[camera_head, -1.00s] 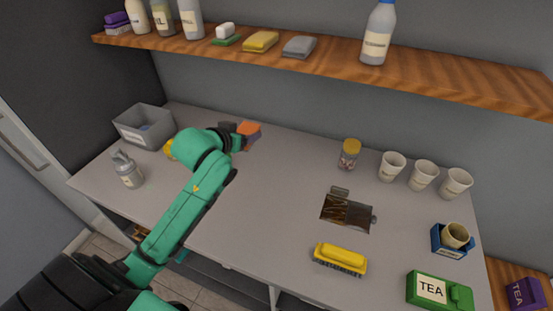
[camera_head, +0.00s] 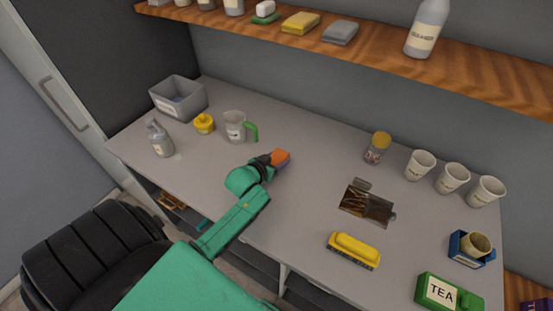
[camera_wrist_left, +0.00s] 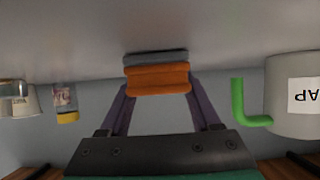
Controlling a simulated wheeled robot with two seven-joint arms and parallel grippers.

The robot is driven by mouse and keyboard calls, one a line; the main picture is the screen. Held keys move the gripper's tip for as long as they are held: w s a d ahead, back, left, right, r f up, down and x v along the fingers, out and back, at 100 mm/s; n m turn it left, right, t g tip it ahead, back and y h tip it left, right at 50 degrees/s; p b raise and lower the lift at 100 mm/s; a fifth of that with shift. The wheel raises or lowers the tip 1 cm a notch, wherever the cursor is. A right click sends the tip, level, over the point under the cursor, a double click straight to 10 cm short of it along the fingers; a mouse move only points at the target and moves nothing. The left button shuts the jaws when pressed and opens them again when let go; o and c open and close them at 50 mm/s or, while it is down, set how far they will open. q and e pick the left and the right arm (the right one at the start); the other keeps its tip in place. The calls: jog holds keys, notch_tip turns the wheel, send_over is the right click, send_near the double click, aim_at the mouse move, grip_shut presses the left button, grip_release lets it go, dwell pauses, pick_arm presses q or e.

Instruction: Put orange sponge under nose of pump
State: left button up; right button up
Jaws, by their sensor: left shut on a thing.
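The orange sponge (camera_head: 282,157), with a grey layer on one side, is between the fingers of my left gripper (camera_head: 272,161). The wrist view shows the sponge (camera_wrist_left: 157,78) pinched at the fingertips. My left gripper is shut on it over the middle of the counter; the head view does not clearly show its height. The grey pump bottle (camera_head: 159,140) stands upright at the left end of the counter, well apart from the sponge. My right gripper is not in view.
A jug with a green handle (camera_head: 236,127) and a yellow object (camera_head: 204,123) stand between pump and gripper. A grey bin (camera_head: 178,98) is behind the pump.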

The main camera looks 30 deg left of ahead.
pick_arm(q)
jog(key=shift+w+f, duration=0.1)
jog(key=shift+f, duration=0.05)
jog(key=o, duration=1.5)
jog(key=shift+c, duration=0.2)
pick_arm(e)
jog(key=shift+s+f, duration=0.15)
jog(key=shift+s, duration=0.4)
